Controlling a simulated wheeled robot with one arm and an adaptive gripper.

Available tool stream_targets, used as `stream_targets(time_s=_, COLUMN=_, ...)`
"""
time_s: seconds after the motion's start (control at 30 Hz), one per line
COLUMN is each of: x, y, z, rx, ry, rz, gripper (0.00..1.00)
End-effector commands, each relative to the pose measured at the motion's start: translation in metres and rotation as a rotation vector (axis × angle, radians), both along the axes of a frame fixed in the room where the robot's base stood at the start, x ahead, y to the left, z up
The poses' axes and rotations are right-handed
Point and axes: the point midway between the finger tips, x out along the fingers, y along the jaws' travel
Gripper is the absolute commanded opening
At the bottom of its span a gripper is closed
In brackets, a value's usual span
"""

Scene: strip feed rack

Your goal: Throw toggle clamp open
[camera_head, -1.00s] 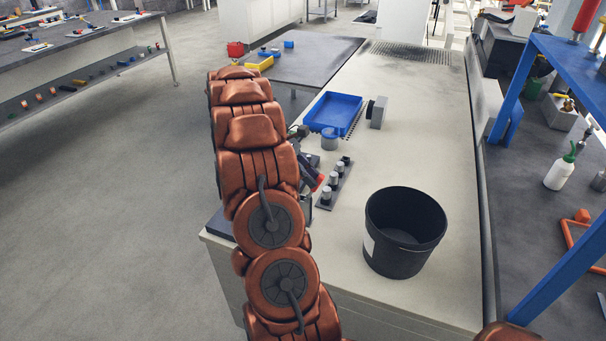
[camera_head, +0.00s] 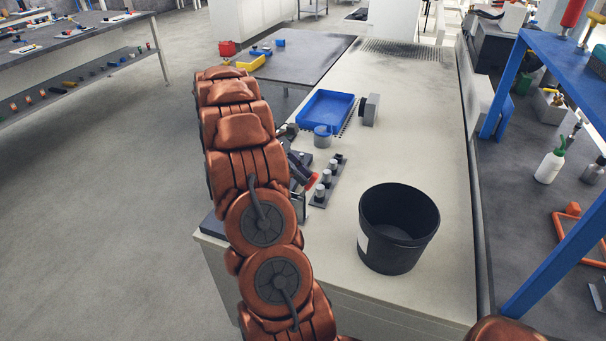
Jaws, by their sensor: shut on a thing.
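The toggle clamp's red handle (camera_head: 312,179) shows just right of my arm, near the left edge of the pale bench. The rest of the clamp is mostly hidden behind my copper-coloured arm. My gripper (camera_head: 301,166) is only partly in view as dark parts beside the red handle. It is shut on the handle, though its fingertips are hard to make out.
A dark strip with several metal posts (camera_head: 328,180) stands right of the handle. Behind are a grey-blue cup (camera_head: 322,137), a blue tray (camera_head: 327,109) and a grey block (camera_head: 370,109). A black bucket (camera_head: 398,228) stands front right. The bench's far middle is clear.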

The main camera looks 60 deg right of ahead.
Motion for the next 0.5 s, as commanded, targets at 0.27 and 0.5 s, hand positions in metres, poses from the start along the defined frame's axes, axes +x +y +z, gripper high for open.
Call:
stream_targets(time_s=0.27, x=0.0072, y=0.0014, z=-0.0024, rx=-0.001, ry=-0.014, rz=0.011, gripper=0.00)
stream_targets(time_s=0.5, x=0.0032, y=0.0000, z=-0.0019, rx=-0.001, ry=-0.009, rz=0.004, gripper=0.42)
